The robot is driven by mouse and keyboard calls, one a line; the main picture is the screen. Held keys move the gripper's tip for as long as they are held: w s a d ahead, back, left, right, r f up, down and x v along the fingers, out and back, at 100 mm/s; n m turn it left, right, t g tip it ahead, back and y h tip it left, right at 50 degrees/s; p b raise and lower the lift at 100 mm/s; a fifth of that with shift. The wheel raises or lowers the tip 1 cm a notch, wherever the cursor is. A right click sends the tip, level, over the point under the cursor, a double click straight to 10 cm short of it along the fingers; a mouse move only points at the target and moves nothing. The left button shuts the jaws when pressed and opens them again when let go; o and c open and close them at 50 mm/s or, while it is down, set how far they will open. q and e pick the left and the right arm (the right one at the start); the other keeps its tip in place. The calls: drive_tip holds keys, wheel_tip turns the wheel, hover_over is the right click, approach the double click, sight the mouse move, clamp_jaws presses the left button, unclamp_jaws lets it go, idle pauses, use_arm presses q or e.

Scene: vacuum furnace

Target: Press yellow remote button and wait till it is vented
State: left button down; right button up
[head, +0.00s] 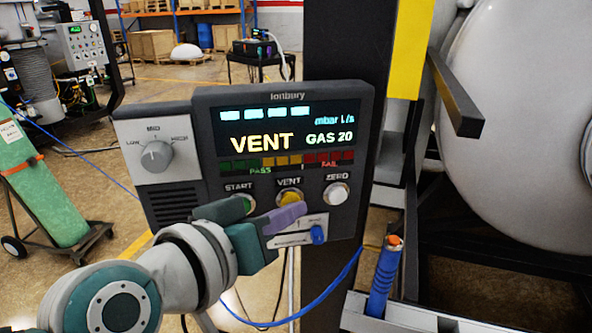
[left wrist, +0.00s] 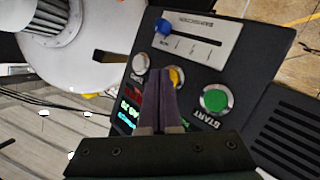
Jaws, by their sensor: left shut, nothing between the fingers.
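The grey remote panel (head: 205,150) hangs on a dark post in the head view. Its screen (head: 285,125) reads "VENT" and "GAS 20", with several cyan dashes at the top. The yellow VENT button (head: 290,198) sits between the green START button (head: 243,203) and the white ZERO button (head: 336,194). My left gripper (head: 292,214) is shut and empty, its purple fingertips at the lower edge of the yellow button. In the left wrist view the fingertips (left wrist: 160,78) partly cover the yellow button (left wrist: 177,76); contact cannot be told. My right gripper is not in view.
A grey knob (head: 157,156) is on the panel's left side and a blue slider (head: 318,235) below the buttons. A large white vessel (head: 520,120) stands at right. A green cylinder (head: 45,190) on a cart is at left.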

use_arm(q)
drive_tip(key=shift+s+d+p, duration=0.1)
drive_tip(key=shift+s+p, duration=0.2)
drive_tip(key=shift+s, duration=0.25)
drive_tip(key=shift+s+r, duration=0.1)
drive_tip(key=shift+s, duration=0.05)
drive_tip(key=s+p, duration=0.1)
drive_tip(key=s, duration=0.1)
drive_tip(key=s+d+p, duration=0.1)
drive_tip(key=s, duration=0.1)
drive_tip(key=shift+s, duration=0.35)
